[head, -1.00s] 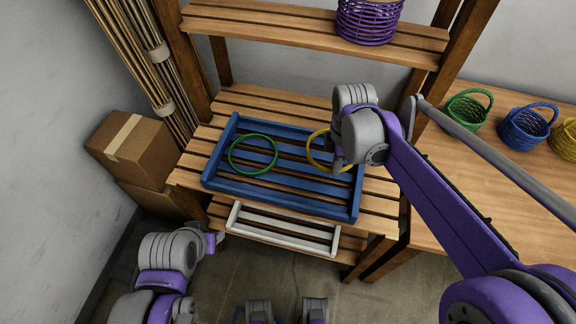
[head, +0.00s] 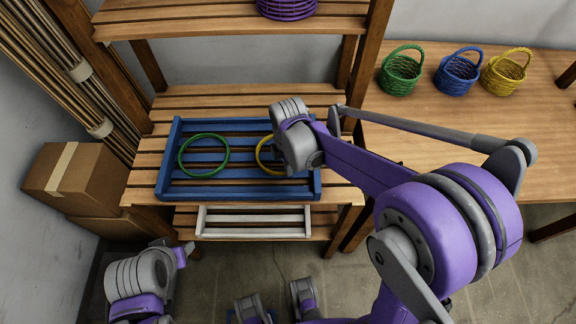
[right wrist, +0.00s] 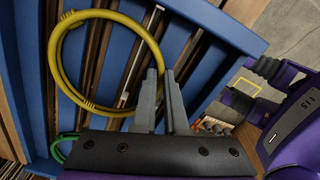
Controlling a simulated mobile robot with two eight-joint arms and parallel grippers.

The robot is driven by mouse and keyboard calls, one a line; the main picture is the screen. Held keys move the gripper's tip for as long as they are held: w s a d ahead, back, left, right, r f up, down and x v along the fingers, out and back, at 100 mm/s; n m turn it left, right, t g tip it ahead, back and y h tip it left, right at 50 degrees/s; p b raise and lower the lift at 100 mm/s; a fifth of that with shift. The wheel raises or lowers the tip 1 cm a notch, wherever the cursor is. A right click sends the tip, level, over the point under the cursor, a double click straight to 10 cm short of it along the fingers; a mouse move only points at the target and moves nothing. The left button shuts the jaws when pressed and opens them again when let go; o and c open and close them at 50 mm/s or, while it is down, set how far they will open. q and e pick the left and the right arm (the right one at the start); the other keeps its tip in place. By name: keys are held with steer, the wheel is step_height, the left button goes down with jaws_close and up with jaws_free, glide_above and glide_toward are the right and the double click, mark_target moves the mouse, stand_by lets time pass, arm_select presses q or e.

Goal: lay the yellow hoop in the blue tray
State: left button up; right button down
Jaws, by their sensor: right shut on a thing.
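The blue tray (head: 167,158) is a slatted frame on the lower bench of the wooden rack. My right gripper (right wrist: 164,76) is shut on the yellow hoop (right wrist: 96,14), with its fingers at one side of the ring. In the head view the yellow hoop (head: 260,156) shows over the right part of the tray, partly hidden by my right wrist. I cannot tell whether it touches the slats. A green hoop (head: 203,135) lies in the left part of the tray. My left gripper (head: 184,251) is low at the left, away from the tray; its fingers are unclear.
A white slatted tray (head: 253,231) sits on a shelf below. A purple basket (head: 287,9) stands on the shelf above. Green (head: 401,76), blue (head: 458,76) and yellow (head: 505,74) baskets stand on the right table. Cardboard boxes (head: 75,178) and bundled canes (head: 75,72) are at left.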

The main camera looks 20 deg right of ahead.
steer(key=shift+f, duration=0.15)
steer(key=c, duration=1)
jaws_free()
steer(key=shift+o, duration=0.2)
steer(key=shift+r, duration=0.25)
step_height(320, 180, up, 11)
steer(key=p, duration=0.1)
steer(key=s+d+f+m+t, duration=0.2)
steer(key=s+m, duration=0.6)
steer(key=m, duration=0.1)
steer(key=s+d+f+m+t, duration=0.2)
steer(key=s+m+t, duration=0.1)
steer(key=s+m, duration=0.5)
steer(key=shift+s+d+m, duration=0.25)
steer(key=shift+d+m, duration=0.05)
steer(key=shift+m, duration=0.6)
